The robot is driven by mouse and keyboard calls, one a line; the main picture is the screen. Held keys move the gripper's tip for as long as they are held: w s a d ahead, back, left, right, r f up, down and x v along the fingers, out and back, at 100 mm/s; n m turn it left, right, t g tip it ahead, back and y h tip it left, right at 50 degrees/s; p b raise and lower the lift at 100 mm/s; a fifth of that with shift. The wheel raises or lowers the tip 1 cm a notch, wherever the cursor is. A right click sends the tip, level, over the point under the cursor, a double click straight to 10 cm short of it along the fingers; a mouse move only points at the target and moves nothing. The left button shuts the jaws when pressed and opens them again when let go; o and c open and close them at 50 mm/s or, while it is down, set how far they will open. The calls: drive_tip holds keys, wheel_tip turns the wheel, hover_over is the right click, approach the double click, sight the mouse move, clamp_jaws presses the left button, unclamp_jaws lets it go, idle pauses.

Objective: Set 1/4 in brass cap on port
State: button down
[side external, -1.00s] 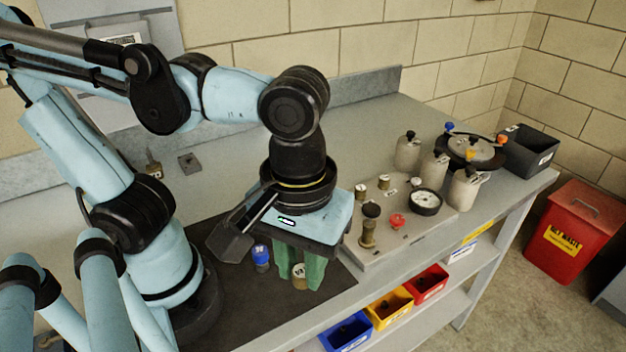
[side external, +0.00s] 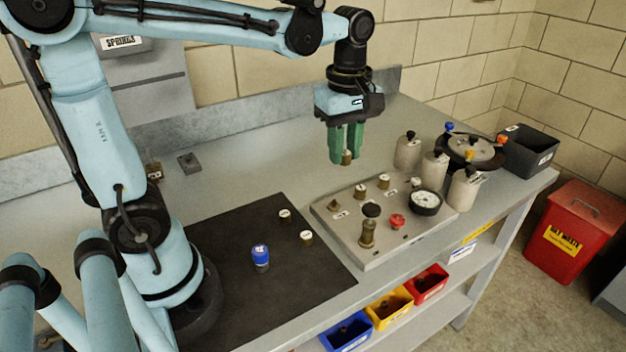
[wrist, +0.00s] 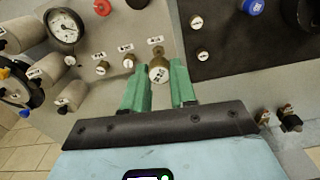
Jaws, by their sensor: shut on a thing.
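My gripper (side external: 346,158) has its green fingers shut on a small brass cap (side external: 347,157) with a pale top. It holds the cap in the air above and behind the grey panel (side external: 345,250). The cap (wrist: 158,70) also shows between the fingers in the wrist view. On the panel's back row, a small brass port (side external: 334,204) at the left looks bare. Two fittings with pale tops, one in the middle (side external: 361,191) and one at the right (side external: 384,180), stand beside it. The size markings are too small to read.
Two more brass caps, (side external: 285,215) and (side external: 306,237), and a blue-topped part (side external: 261,256) stand on the black mat (side external: 225,285). The panel carries a black knob (side external: 371,210), a red knob (side external: 397,221) and a gauge (side external: 425,202). Pale cylinders (side external: 434,168) stand to the right.

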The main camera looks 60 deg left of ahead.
drive_tip(key=shift+n, duration=0.7)
drive_tip(key=a+f, duration=0.1)
drive_tip(key=f, duration=0.1)
drive_tip(key=w+a+f, duration=0.1)
drive_tip(key=f, duration=0.1)
drive_tip(key=a+f, duration=0.2)
drive_tip(key=shift+w+a, duration=0.1)
drive_tip(key=shift+w, duration=0.1)
drive_tip(key=shift+f, duration=2.65)
drive_tip(key=shift+f, duration=1.1)
drive_tip(key=shift+c, duration=2.2)
unclamp_jaws()
drive_tip(key=shift+r, duration=0.15)
drive_tip(key=shift+r, duration=3.4)
